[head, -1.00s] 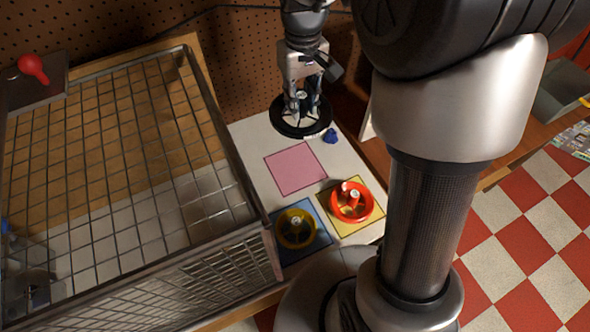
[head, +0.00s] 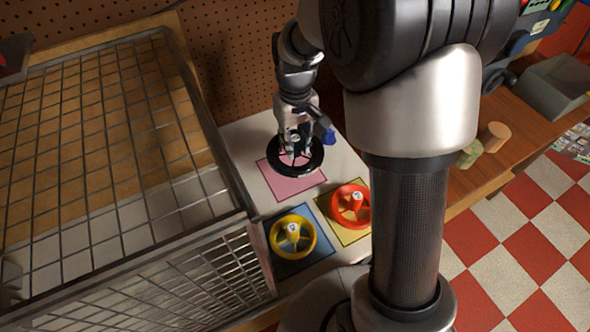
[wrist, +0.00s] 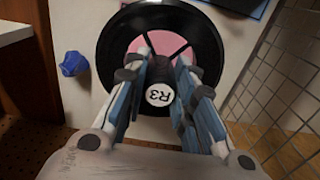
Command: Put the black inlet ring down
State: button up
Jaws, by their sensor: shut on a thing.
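The black inlet ring (head: 312,166) is in my gripper (head: 294,146), which is shut on its hub. In the head view the ring overlaps the far part of the pink square (head: 288,188); I cannot tell whether it touches the board. In the wrist view the ring (wrist: 108,62) lies beyond the fingers, my gripper (wrist: 160,92) closes around the hub marked R3, and pink shows between its spokes.
A yellow ring (head: 275,239) is on the blue square (head: 320,222) and a red ring (head: 351,223) on the yellow square (head: 358,238). A blue lump (wrist: 73,64) lies on the white board. A wire basket (head: 235,222) stands close on the left.

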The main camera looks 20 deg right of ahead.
notch_tip(320, 180, down, 10)
jog(key=b, duration=0.2)
jog(key=shift+r+b, duration=0.1)
jog(key=shift+b, duration=0.25)
jog(key=shift+r, duration=0.1)
jog(key=o, duration=1)
jog(key=shift+o, duration=0.2)
